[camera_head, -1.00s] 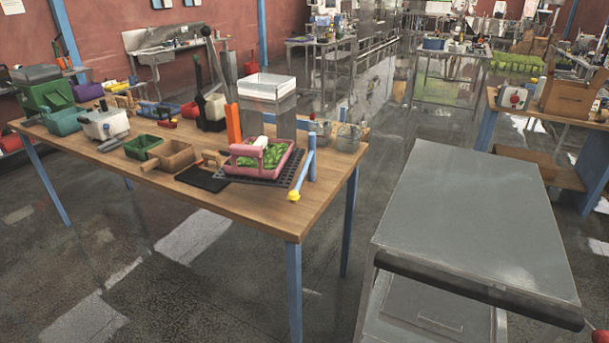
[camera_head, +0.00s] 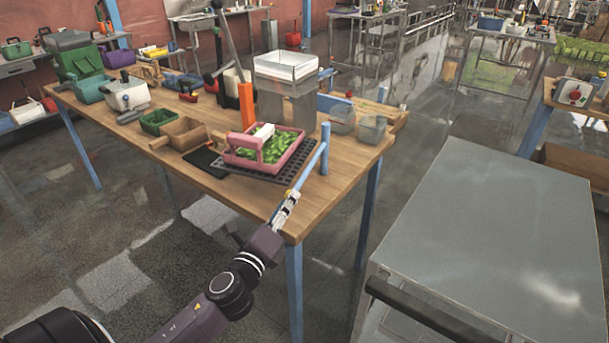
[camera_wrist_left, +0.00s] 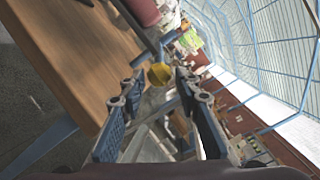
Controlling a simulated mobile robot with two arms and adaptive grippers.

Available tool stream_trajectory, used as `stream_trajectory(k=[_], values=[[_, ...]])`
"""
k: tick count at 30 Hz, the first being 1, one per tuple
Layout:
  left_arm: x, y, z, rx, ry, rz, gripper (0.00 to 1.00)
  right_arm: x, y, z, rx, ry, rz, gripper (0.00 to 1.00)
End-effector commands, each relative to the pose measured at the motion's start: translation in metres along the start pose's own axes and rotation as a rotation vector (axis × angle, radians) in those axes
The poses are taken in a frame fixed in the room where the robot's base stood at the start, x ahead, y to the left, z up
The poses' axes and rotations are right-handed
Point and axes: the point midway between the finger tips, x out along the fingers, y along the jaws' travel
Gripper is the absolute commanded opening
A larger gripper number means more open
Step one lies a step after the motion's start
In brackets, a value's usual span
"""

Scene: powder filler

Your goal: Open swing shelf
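The swing shelf is a black perforated tray (camera_head: 286,170) at the right front corner of the wooden table. It has a blue upright post (camera_head: 325,148) and a blue bar (camera_head: 308,169) slanting toward the table's front edge. A pink basket (camera_head: 284,157) of green pieces sits on the tray. My left gripper (camera_head: 289,200) is at the near end of the bar and hides its yellow knob in the head view. In the left wrist view the yellow knob (camera_wrist_left: 159,75) shows between the spread fingers of my left gripper (camera_wrist_left: 160,86), with gaps on both sides. My right gripper is out of view.
The wooden table (camera_head: 345,177) also holds a metal hopper (camera_head: 287,98), an orange block (camera_head: 246,105), clear containers (camera_head: 372,129) and several bins. A grey metal cart (camera_head: 490,230) stands to the right. Open floor lies between the table and the cart.

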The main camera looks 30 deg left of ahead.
Motion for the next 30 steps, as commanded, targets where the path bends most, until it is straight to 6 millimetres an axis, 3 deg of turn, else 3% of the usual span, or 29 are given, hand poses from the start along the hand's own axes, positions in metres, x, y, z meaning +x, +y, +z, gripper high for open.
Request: stream_trajectory(k=[6, 18, 30], values=[[0.035, -0.002, 0.001, -0.003, -0.001, 0.000, 0.30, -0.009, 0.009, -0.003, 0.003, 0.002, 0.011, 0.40], [0.101, 0.000, 0.000, -0.005, 0.000, 0.001, 0.30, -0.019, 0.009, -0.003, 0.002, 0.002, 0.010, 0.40], [0.114, 0.001, -0.001, -0.005, 0.002, 0.002, 0.30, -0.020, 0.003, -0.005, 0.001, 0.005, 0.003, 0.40]])
